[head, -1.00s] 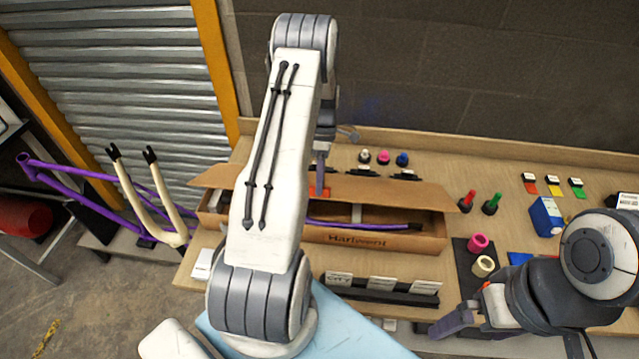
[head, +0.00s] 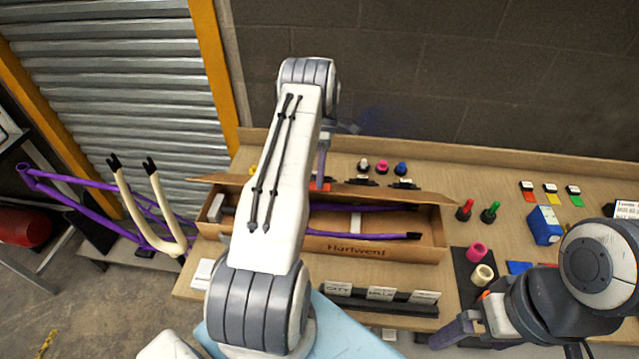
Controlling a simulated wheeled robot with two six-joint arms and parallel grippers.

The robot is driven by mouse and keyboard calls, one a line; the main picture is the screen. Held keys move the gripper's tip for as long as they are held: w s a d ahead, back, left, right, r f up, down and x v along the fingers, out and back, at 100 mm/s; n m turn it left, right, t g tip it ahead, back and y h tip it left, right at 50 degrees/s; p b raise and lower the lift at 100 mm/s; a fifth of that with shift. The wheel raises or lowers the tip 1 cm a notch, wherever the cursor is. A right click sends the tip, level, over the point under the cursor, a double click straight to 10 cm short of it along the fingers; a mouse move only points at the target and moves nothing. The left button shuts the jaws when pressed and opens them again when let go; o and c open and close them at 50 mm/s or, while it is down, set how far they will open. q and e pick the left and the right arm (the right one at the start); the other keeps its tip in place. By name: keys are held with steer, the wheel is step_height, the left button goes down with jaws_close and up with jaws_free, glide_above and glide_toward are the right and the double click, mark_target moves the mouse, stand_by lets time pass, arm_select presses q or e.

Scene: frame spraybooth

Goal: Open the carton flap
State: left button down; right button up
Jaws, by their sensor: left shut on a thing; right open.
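The long brown carton (head: 360,248), printed "Hartwent", lies on the bench, with purple tubes (head: 365,207) inside. Its carton flap (head: 415,194) runs along the far edge and shows as a thin strip, nearly edge-on, with the box open in front of it. My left gripper (head: 320,180) is shut on the flap near its middle. My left arm hides the left part of the carton and some of the flap. My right gripper (head: 458,332) is open and empty at the bench's front, right of the label rack and away from the carton.
Behind the flap stand small white, pink and blue knobs (head: 383,166). A label rack (head: 380,295) stands in front of the carton. Red and green plugs (head: 490,212), pink and cream rings (head: 477,252) and a blue box (head: 544,225) are at the right. Purple bike frames (head: 85,190) stand left.

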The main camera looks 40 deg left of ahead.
arm_select(q)
steer(key=shift+w+a+r, duration=0.1)
jaws_free()
stand_by(0.4)
steer(key=p+v, duration=0.2)
steer(key=v, duration=0.5)
stand_by(0.7)
